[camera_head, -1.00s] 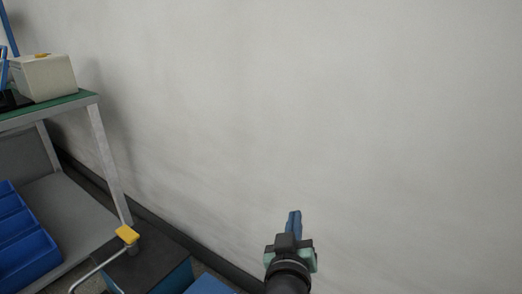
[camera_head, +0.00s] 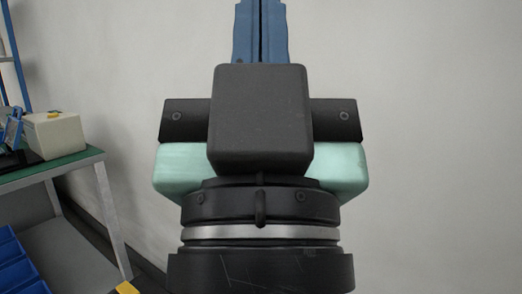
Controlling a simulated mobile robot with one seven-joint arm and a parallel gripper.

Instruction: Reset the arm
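My gripper (camera_head: 260,30) stands upright in the middle of the head view, very close to the camera. Its black and mint-green body fills the centre, and its two blue fingers point up past the top edge of the picture. The fingers lie side by side with only a thin dark line between them, and nothing shows held between them. The very tips are cut off by the top edge.
At the left, a workbench with a green top (camera_head: 75,164) stands against the pale wall (camera_head: 430,150). A cream box (camera_head: 55,136) is on it. Blue bins (camera_head: 14,262) sit on its lower shelf. A yellow-capped part (camera_head: 127,287) shows at the bottom edge. The wall area at right is bare.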

